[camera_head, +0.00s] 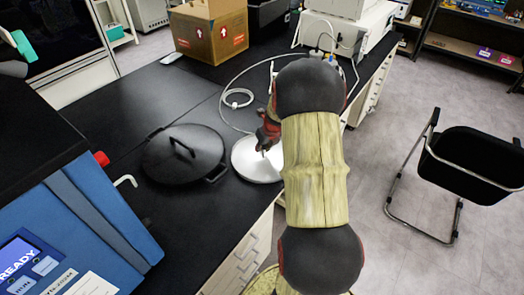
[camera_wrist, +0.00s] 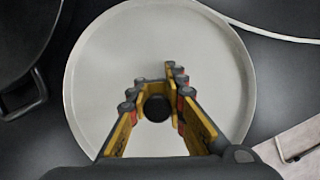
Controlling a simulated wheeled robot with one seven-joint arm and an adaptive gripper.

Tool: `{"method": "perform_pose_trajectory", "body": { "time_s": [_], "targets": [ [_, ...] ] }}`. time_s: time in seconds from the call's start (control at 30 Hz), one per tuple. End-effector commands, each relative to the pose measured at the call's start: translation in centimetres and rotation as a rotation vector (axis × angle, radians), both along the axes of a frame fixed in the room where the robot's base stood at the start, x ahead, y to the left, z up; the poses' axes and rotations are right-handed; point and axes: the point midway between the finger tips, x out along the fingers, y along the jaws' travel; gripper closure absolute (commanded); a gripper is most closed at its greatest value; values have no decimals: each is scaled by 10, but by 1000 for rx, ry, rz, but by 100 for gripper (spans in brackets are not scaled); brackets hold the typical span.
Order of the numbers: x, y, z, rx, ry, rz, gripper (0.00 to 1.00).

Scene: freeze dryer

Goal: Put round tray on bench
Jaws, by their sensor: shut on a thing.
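The round tray (camera_head: 255,165) is pale and sits at the right edge of the black bench (camera_head: 120,110), partly hidden by my arm. In the wrist view the tray (camera_wrist: 100,75) fills the middle, with a dark round knob (camera_wrist: 157,107) at its centre. My gripper (camera_wrist: 157,95) is over the tray with its yellow fingers on either side of the knob, shut on it. In the head view my gripper (camera_head: 266,140) shows just above the tray. The tray looks level and at bench height; I cannot tell whether it touches the bench.
A cardboard box (camera_head: 208,35) and a white instrument (camera_head: 345,30) stand at the back. A blue machine (camera_head: 85,220) is front left. A black chair (camera_head: 475,155) stands right.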

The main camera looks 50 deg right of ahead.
Motion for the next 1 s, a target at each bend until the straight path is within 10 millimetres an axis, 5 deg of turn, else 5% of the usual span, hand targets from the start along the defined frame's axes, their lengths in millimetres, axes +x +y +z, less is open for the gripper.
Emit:
{"method": "perform_pose_trajectory", "body": {
  "time_s": [0.23, 0.27, 0.67, 1.0],
  "targets": [
    [0, 0, 0, 0, -1, 0, 100],
    [0, 0, -1, 1, 1, 0, 88],
    [0, 0, -1, 0, 0, 0, 65],
    [0, 0, 1, 0, 0, 1, 65]
  ]
}}
